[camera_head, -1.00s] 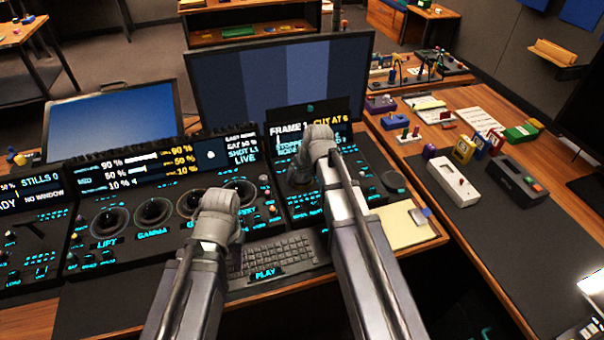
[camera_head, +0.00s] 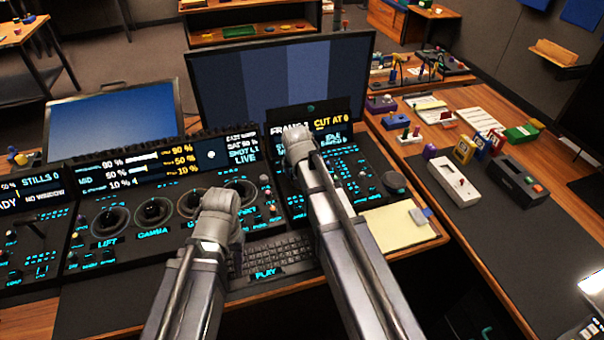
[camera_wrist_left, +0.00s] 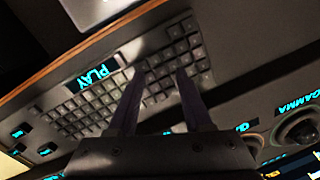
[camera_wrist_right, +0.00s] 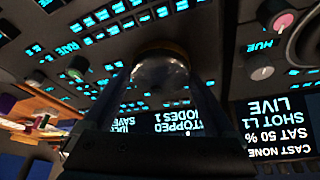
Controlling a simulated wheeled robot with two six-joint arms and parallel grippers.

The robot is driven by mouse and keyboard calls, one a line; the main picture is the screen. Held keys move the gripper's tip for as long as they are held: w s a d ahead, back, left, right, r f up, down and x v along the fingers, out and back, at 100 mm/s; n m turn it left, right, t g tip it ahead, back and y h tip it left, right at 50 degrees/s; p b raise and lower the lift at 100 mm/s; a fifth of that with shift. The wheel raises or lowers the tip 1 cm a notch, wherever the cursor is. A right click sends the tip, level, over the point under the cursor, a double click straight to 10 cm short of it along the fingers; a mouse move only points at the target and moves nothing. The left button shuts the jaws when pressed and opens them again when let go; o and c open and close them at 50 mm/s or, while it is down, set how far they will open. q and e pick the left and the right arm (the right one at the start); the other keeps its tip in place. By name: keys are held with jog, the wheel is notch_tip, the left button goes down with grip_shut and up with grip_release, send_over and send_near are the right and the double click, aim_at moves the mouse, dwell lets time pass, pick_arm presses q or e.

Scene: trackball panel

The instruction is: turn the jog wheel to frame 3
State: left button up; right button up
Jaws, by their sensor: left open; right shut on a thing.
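The jog wheel (camera_wrist_right: 160,72) shows in the right wrist view as a dark, shiny round knob between the fingers of my right gripper (camera_wrist_right: 165,88), which is shut on it. In the head view my right gripper (camera_head: 298,150) stands over the panel below the frame display (camera_head: 318,126) and hides the wheel.
Three dark trackballs marked LIFT (camera_head: 110,218), GAMMA and one more lie left of my grippers. A dark round knob (camera_head: 394,182) and a yellow notepad (camera_head: 398,225) are to the right. Monitors stand behind the panel.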

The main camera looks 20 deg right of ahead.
jog(key=shift+a+m+g+h, duration=0.1)
jog(key=shift+m+g+h, duration=0.2)
jog(key=shift+m, duration=0.8)
jog(key=shift+m+g+h, duration=0.2)
jog(key=shift+m+h, duration=0.2)
jog(key=shift+m, duration=0.7)
jog(key=o, duration=1)
jog(key=shift+o, duration=0.2)
pick_arm(q)
jog(key=shift+r, duration=0.1)
pick_arm(e)
jog(key=shift+r, duration=0.1)
jog(key=p+v, duration=0.7)
jog(key=shift+a+r, duration=0.15)
jog(key=shift+r, duration=0.15)
pick_arm(q)
notch_tip(320, 180, up, 7)
